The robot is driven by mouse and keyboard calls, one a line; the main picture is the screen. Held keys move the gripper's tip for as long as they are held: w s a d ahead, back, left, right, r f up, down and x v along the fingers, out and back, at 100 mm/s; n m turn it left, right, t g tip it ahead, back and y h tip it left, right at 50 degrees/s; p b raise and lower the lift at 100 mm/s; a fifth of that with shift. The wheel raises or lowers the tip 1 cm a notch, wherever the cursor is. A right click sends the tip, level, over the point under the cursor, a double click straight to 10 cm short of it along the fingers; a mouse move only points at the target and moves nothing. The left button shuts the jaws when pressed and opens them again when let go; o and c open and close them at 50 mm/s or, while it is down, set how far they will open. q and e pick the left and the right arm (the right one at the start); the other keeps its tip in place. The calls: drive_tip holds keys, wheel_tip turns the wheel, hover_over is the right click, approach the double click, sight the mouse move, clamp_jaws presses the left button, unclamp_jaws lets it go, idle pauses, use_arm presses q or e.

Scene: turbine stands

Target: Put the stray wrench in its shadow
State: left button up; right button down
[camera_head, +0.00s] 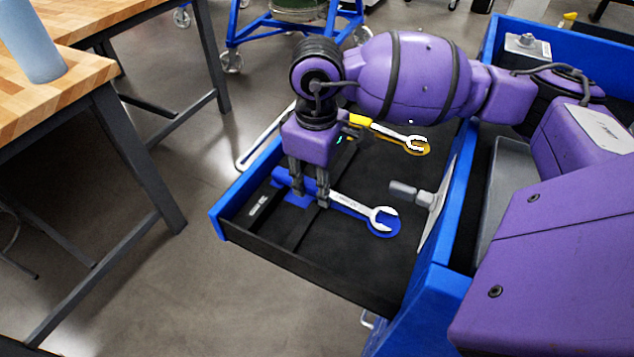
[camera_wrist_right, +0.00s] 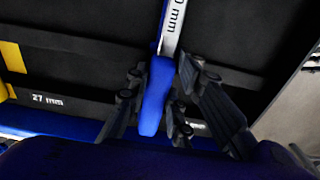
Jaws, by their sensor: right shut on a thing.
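My right gripper (camera_head: 310,197) points down into the open drawer and is shut on the blue-handled wrench (camera_head: 347,204). In the right wrist view the blue handle (camera_wrist_right: 156,97) lies between the fingers (camera_wrist_right: 160,90), with a steel shaft marked in mm beyond it. The wrench lies nearly along its blue shadow (camera_head: 384,231). Blue shows below the open-ended head and below the handle, so the wrench is slightly offset from or above the shadow; I cannot tell whether it touches the foam. My left gripper is not in view.
A yellow-handled wrench (camera_head: 399,136) lies farther back, with a yellow patch around its head. The drawer's blue front (camera_head: 240,190) and black side wall (camera_head: 300,268) edge the space. A grey-handled item (camera_head: 405,190) sits at the cabinet side. A wooden table (camera_head: 85,70) stands left.

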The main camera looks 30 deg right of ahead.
drive_tip(key=c, duration=1.5)
unclamp_jaws()
drive_tip(key=shift+s+a+f, duration=0.1)
drive_tip(key=shift+s+f, duration=0.15)
drive_tip(key=shift+f, duration=0.2)
drive_tip(key=shift+s+f, duration=0.2)
drive_tip(key=shift+f, duration=0.25)
drive_tip(key=shift+o, duration=0.2)
drive_tip(key=shift+w+f+g, duration=0.1)
drive_tip(key=shift+w+g, duration=0.05)
drive_tip(key=shift+g, duration=0.15)
drive_tip(key=shift+r, duration=0.2)
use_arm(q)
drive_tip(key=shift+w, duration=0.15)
use_arm(e)
drive_tip(key=shift+d, duration=0.2)
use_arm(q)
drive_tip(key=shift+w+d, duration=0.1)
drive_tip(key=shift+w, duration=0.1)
use_arm(e)
drive_tip(key=shift+o, duration=0.9)
drive_tip(key=shift+w, duration=0.1)
drive_tip(key=shift+r, duration=0.2)
